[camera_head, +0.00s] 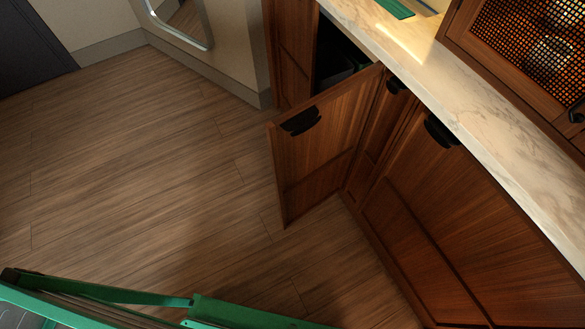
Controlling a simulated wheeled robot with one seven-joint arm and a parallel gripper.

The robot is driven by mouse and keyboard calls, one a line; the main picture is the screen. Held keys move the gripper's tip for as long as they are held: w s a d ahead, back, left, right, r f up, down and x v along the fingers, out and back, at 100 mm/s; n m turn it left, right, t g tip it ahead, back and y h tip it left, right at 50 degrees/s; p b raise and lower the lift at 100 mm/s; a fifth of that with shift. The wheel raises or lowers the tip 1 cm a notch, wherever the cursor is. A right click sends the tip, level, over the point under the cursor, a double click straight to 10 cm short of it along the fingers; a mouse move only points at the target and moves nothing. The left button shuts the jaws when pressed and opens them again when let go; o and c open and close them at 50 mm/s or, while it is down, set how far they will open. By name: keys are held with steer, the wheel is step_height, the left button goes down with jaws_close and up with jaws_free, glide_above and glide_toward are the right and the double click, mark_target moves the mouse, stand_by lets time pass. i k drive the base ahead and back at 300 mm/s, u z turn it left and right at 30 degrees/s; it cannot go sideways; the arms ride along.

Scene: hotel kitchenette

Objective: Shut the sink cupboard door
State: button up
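The sink cupboard door (325,145) is a brown wooden panel standing open, swung out from the cabinet over the floor. A black cup handle (300,121) is near its upper free edge. The dark cupboard opening (338,50) shows behind it, with something dark and a bit of green inside that I cannot make out. The door's hinged side is at the right, next to a narrow panel. My gripper is not in view.
A pale marble counter (480,120) runs along the cabinets at the right. A closed cabinet door (430,220) with a black handle (440,131) is beside the open one. A green metal frame (100,293) crosses the bottom left. The wooden floor (130,160) left of the door is clear.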

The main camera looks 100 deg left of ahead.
mark_target(313, 145)
steer(key=u, duration=3.5)
steer(key=k, duration=0.7)
steer(key=z, duration=0.4)
